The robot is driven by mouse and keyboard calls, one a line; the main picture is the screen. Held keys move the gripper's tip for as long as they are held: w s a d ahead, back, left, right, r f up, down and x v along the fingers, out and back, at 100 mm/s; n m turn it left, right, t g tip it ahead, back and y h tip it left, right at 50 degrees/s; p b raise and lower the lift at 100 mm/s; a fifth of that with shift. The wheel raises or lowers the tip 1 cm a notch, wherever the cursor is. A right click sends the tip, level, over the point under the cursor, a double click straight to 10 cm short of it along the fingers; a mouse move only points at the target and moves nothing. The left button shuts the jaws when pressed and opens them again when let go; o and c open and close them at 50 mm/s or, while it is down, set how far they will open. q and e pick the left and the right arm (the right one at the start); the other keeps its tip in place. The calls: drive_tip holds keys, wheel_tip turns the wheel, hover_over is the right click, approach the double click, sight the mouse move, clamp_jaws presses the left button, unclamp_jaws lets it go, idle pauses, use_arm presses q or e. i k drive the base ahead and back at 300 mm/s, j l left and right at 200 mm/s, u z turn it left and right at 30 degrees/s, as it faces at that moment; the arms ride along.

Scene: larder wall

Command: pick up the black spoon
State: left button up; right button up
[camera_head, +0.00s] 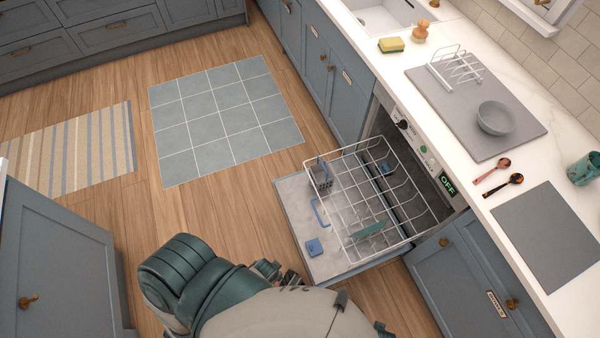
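The black spoon (503,186) lies flat on the white worktop at the right, its bowl toward the upper right and its handle toward the lower left. A reddish spoon (491,171) lies just above it in the picture, close and nearly parallel. Nothing covers the black spoon. Neither gripper can be made out; only green and pale parts of my own body show at the bottom middle, well left of the spoons, with a few small dark parts peeking out behind them.
A grey mat (550,238) lies below the spoons and a grey board (450,105) with a bowl (496,117) and rack (456,66) lies above. A green mug (584,169) stands to the right. The open dishwasher (300,225), its wire rack (345,158) pulled out, blocks floor before the counter.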

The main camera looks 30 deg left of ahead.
sight(516, 178)
drive_tip(key=u, duration=0.7)
drive_tip(key=k+z, duration=0.15)
drive_tip(key=z, duration=1.3)
drive_tip(key=l+u, duration=0.25)
drive_tip(key=i, duration=0.05)
